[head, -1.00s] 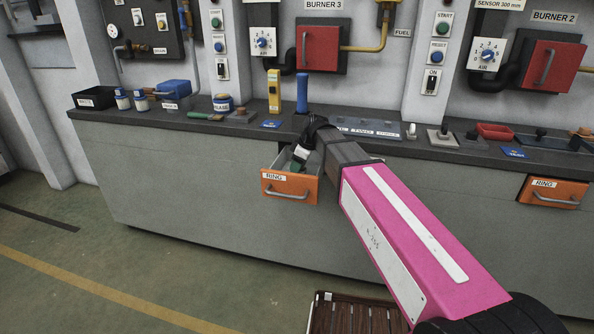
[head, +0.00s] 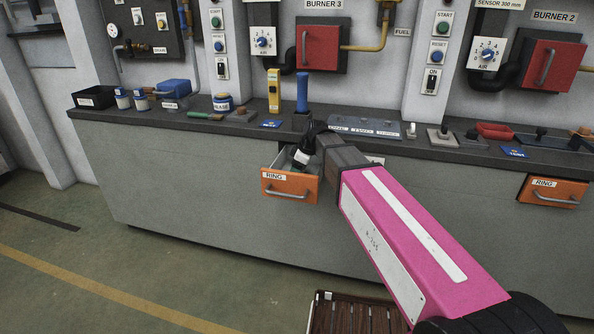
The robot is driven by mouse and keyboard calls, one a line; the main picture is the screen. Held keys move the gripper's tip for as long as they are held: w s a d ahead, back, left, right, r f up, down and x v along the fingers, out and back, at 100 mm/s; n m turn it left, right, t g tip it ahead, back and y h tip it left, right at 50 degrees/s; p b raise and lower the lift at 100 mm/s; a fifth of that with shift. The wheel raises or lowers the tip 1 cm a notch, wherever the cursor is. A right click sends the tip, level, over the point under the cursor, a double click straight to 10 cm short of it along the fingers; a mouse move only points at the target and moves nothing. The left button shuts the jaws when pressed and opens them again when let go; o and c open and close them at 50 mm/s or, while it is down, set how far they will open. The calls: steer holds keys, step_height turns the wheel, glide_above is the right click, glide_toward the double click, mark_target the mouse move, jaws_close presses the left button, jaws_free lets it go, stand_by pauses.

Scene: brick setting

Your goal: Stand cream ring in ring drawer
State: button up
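The left drawer labelled RING (head: 290,187), with an orange front and a metal handle, is pulled open from the grey counter. My gripper (head: 299,160) points down into its opening, behind the front panel. My dark wrist covers the right part of the drawer. The fingertips are small and dark, and I cannot tell if they are apart or hold anything. I cannot make out a cream ring; the drawer's inside is mostly hidden.
A second orange RING drawer (head: 553,191) is at the right of the counter. A blue upright cylinder (head: 302,92) and a yellow block (head: 274,92) stand on the counter (head: 160,116) behind my gripper. A slatted wooden item (head: 352,315) is on the floor.

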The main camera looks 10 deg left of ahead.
steer(key=v, duration=1.2)
